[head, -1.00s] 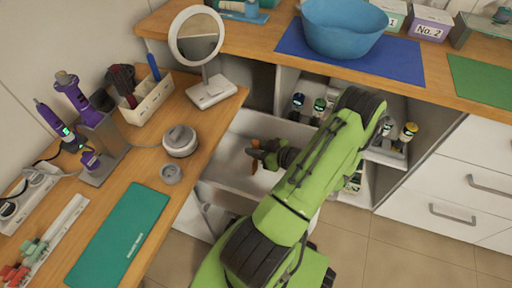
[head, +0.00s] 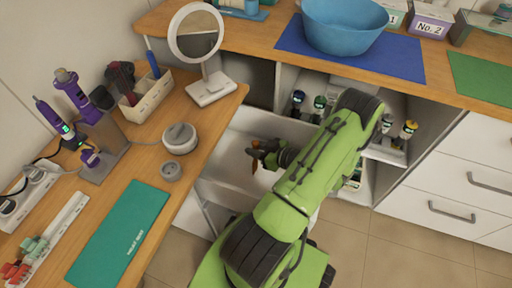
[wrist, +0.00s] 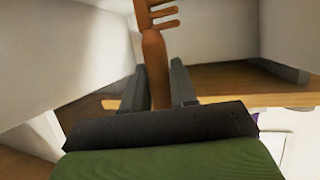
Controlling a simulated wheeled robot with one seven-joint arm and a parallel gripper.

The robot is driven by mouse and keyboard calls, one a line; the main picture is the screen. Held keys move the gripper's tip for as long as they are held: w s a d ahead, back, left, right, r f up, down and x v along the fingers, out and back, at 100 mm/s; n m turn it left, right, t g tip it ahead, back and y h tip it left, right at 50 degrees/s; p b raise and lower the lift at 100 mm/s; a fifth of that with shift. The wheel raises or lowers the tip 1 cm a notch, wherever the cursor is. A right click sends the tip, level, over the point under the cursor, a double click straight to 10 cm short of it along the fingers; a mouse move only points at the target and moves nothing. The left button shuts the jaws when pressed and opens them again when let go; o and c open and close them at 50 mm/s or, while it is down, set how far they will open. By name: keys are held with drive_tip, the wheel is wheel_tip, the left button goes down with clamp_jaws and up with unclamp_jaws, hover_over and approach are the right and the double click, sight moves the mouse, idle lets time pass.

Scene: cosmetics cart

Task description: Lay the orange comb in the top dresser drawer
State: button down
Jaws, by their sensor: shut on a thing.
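The orange comb (wrist: 155,62) is between the two fingers of my gripper (wrist: 158,82) in the wrist view, with its handle toward the palm and its teeth pointing right at the top of the picture. In the head view my gripper (head: 262,149) is shut on the comb (head: 254,162), which shows as a small orange-brown piece at the fingertips. It is over the open white dresser drawer (head: 226,172) beside the left desk. I cannot tell from these views whether the comb touches the drawer floor. Part of the drawer is hidden by my arm.
White drawer walls (wrist: 70,50) stand close on both sides of the comb. The left desk (head: 205,128) carries a round mirror (head: 197,32) near the drawer. An open cubby with several bottles (head: 318,105) lies behind my arm. A blue bowl (head: 343,28) stands on the back counter.

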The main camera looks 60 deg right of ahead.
drive_tip(key=shift+f, duration=0.15)
drive_tip(key=c, duration=0.8)
unclamp_jaws()
wheel_tip(320, 180, up, 10)
drive_tip(key=p, duration=0.3)
drive_tip(key=shift+p, duration=0.3)
